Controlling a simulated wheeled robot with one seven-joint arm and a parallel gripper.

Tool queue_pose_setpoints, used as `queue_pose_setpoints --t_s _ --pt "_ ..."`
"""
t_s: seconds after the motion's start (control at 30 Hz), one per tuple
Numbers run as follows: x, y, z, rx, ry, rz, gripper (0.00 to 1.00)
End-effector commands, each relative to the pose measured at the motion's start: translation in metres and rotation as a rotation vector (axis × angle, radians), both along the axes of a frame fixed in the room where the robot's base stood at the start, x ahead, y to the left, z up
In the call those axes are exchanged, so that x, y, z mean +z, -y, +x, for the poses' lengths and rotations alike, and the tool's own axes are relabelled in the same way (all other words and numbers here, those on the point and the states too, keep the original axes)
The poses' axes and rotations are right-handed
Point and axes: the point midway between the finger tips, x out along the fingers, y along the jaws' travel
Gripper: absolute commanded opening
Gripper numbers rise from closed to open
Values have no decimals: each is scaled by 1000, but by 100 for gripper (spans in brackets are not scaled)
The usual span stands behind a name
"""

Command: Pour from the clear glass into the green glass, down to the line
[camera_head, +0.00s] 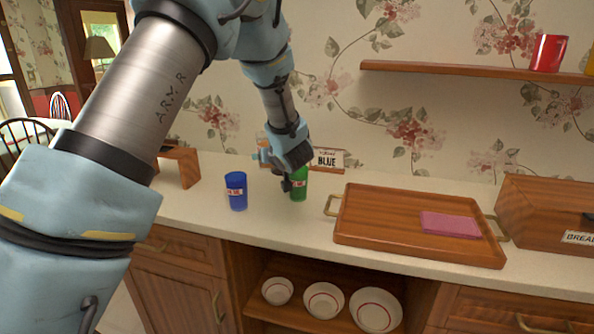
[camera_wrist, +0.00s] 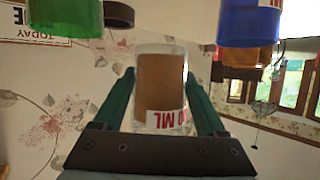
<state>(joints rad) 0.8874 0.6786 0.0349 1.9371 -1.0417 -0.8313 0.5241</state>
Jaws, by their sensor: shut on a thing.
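My gripper (camera_wrist: 165,95) is shut on the clear glass (camera_wrist: 160,90), which holds brown contents and has a white label with red letters ending in "ML". In the head view my gripper (camera_head: 287,184) is over the counter by the green glass (camera_head: 299,190), partly covering it. The held glass is mostly hidden there, and I cannot tell its tilt. The green glass stands on the counter; it also shows at the upper left of the wrist view (camera_wrist: 62,18). Its line and any contents cannot be made out.
A blue glass (camera_head: 236,192) stands left of the green one. A wooden tray (camera_head: 375,248) with a pink cloth (camera_head: 450,225) and a bread box (camera_head: 545,215) are to the right. A wooden stand (camera_head: 180,165) is at left.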

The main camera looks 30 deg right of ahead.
Motion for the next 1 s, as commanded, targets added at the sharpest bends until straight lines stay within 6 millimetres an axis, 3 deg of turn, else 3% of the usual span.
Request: queue_pose_setpoints --t_s 0.7,1.0 --pt "-58 0 1 1 2 0 0" --pt "-60 0 1 1 2 3 0"
